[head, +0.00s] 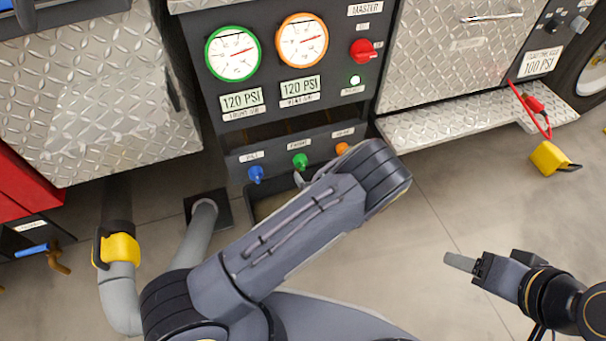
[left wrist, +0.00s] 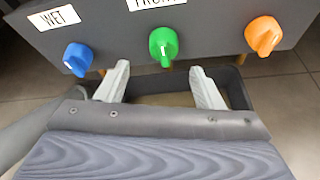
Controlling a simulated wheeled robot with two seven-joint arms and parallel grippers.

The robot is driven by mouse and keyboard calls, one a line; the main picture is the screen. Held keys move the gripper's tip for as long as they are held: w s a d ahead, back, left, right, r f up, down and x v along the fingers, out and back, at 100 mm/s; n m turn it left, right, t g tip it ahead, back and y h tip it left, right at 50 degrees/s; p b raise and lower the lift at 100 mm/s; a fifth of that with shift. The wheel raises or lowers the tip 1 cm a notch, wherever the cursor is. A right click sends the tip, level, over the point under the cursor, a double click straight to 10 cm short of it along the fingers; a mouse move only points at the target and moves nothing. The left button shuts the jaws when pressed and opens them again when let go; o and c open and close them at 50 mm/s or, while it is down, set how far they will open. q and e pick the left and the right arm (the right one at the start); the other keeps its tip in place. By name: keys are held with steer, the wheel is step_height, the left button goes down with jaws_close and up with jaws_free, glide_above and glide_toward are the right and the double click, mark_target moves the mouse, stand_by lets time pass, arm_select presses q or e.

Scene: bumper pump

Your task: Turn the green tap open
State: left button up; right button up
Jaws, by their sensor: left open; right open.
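The green tap (head: 300,160) sits under the panel between the blue tap (head: 256,174) and the orange tap (head: 342,148). In the left wrist view the green tap (left wrist: 163,44) is upper middle, with a pale mark on its face. My left gripper (left wrist: 160,76) is open and empty, its fingers apart just below and in front of the green tap, not around it. My right gripper (head: 462,263) is open and empty over bare floor at the right.
Above the taps is a panel with a green-rimmed gauge (head: 232,53), an orange-rimmed gauge (head: 302,40) and a red switch (head: 364,50). A dark open-topped bin (left wrist: 180,86) lies below the taps. A grey hose with a yellow collar (head: 120,250) is at left.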

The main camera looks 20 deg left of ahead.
mark_target(303, 166)
arm_select(q)
steer(key=x, duration=0.2)
steer(key=b+x, duration=0.1)
steer(key=x, duration=0.1)
steer(key=b+x, duration=0.1)
steer(key=x, duration=0.1)
steer(key=shift+w+d+f, duration=0.1)
steer(key=shift+w+f, duration=0.15)
steer(key=shift+f, duration=0.2)
steer(key=shift+w+a+f+b, duration=0.1)
steer(key=shift+w+a+b, duration=0.25)
steer(key=shift+w, duration=0.15)
steer(key=c, duration=1)
steer(key=shift+o, duration=0.2)
